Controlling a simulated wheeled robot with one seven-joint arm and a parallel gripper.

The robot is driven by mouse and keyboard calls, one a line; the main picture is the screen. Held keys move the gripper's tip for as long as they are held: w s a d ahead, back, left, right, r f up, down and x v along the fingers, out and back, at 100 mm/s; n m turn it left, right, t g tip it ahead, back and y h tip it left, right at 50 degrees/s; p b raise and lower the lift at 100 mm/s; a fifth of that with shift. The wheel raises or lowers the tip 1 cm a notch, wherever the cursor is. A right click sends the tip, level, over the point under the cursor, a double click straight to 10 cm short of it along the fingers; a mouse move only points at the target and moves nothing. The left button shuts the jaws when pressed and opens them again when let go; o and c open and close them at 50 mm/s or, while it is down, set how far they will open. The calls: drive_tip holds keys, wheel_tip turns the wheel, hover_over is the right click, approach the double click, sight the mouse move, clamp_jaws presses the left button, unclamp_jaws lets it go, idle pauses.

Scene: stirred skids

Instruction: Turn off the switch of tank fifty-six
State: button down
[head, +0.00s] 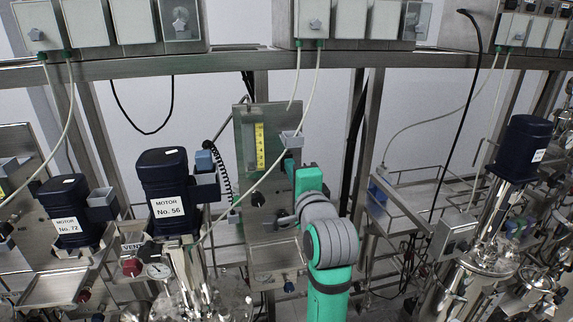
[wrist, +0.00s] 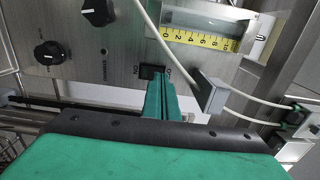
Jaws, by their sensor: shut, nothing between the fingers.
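The motor labelled No. 56 (head: 167,190) is a dark blue cylinder at left in the head view. A grey panel with a yellow scale (head: 259,146) stands right of it. In the wrist view a small black rocker switch (wrist: 148,71) sits on this panel, with ON and OFF lettering upside down beside it. My gripper (wrist: 161,82) is shut and empty, its green fingertips at the lower right of the switch and covering part of that area. I cannot tell whether they touch it.
In the wrist view two black knobs (wrist: 98,11) and (wrist: 47,53) lie left of the switch. A grey block (wrist: 211,93) with a pale cable is close to the right of the fingers. Motor No. 72 (head: 69,210) stands at far left, another blue motor (head: 522,148) at right.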

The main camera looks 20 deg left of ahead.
drive_tip(key=v, duration=0.6)
drive_tip(key=shift+s+d, duration=0.15)
drive_tip(key=shift+d, duration=0.1)
idle(0.6)
drive_tip(key=s+d+f+t+h, duration=0.1)
drive_tip(key=d+f+h, duration=0.15)
drive_tip(key=f, duration=0.65)
drive_tip(key=s+d+f+h, duration=0.1)
drive_tip(key=d+f, duration=0.2)
drive_tip(key=f, duration=0.7)
drive_tip(key=s+d+f+n+h, duration=0.1)
drive_tip(key=s+d+f+h, duration=0.2)
drive_tip(key=f, duration=0.4)
drive_tip(key=s+d+f+n, duration=0.1)
drive_tip(key=s+d+f, duration=0.2)
drive_tip(key=s+f, duration=0.35)
drive_tip(key=s+d+f+n+h, duration=0.1)
drive_tip(key=s+d+f+n, duration=0.1)
drive_tip(key=s+f, duration=0.35)
drive_tip(key=s+d+f+n+h, duration=0.1)
drive_tip(key=s+d+f, duration=0.15)
drive_tip(key=s, duration=0.55)
drive_tip(key=s+d+n+h, duration=0.1)
drive_tip(key=s+n, duration=0.5)
drive_tip(key=s, duration=1.1)
drive_tip(key=shift+s+d+f+g, duration=0.3)
drive_tip(key=shift+s+d+f, duration=0.1)
drive_tip(key=shift+f, duration=0.05)
